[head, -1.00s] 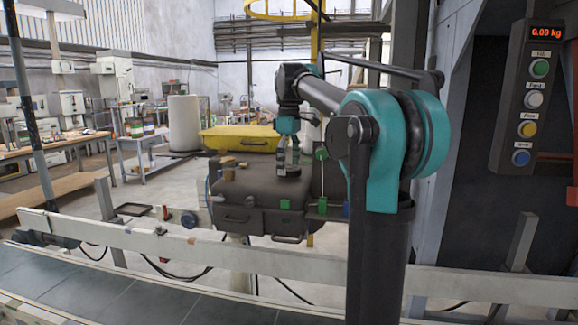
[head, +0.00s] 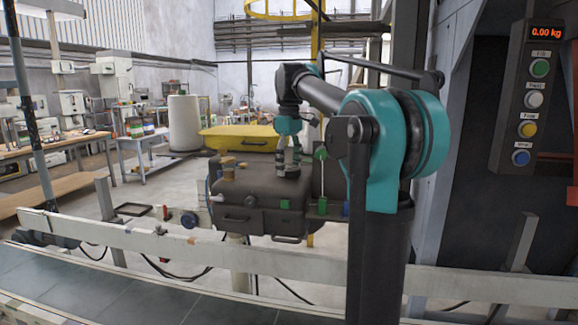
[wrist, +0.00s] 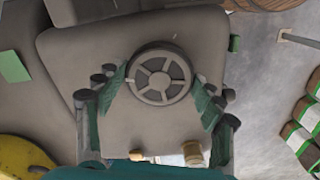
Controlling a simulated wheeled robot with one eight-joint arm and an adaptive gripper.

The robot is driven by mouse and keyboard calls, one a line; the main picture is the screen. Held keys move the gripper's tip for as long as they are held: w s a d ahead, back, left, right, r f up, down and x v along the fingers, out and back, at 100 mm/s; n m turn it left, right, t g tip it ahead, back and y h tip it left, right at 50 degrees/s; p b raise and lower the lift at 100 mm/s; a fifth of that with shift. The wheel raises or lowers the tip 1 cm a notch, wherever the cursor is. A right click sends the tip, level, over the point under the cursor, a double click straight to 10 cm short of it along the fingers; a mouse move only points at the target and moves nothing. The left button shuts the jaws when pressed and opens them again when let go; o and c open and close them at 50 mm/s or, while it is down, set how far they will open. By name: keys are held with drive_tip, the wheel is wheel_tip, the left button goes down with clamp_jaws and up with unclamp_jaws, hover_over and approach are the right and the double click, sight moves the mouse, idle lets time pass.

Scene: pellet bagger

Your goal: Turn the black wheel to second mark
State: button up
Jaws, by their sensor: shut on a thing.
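The black wheel (wrist: 160,80) looks dark grey in the wrist view, a round rim with several spokes, on top of a dark machine housing (wrist: 95,50). In the head view the wheel (head: 288,173) is small and low on the housing top. My gripper (wrist: 160,96) has one finger on each side of the rim and is shut on it. In the head view my gripper (head: 289,163) points straight down at the wheel. I cannot make out clear marks around the wheel.
Small brown blocks (head: 227,165) and a green piece (head: 285,204) are on the housing. A yellow case (head: 240,138) lies behind it. A conveyor (head: 120,290) with a pale rail (head: 190,250) runs in front. A button panel (head: 532,95) reading 0.00 kg hangs at right.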

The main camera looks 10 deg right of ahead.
sight(289, 168)
drive_tip(key=m, duration=0.5)
drive_tip(key=shift+m, duration=0.3)
drive_tip(key=m, duration=1)
drive_tip(key=shift+m, duration=0.4)
drive_tip(key=m, duration=0.5)
drive_tip(key=shift+m, duration=0.4)
drive_tip(key=o, duration=1.2)
drive_tip(key=shift+c, duration=0.2)
wheel_tip(289, 168, up, 12)
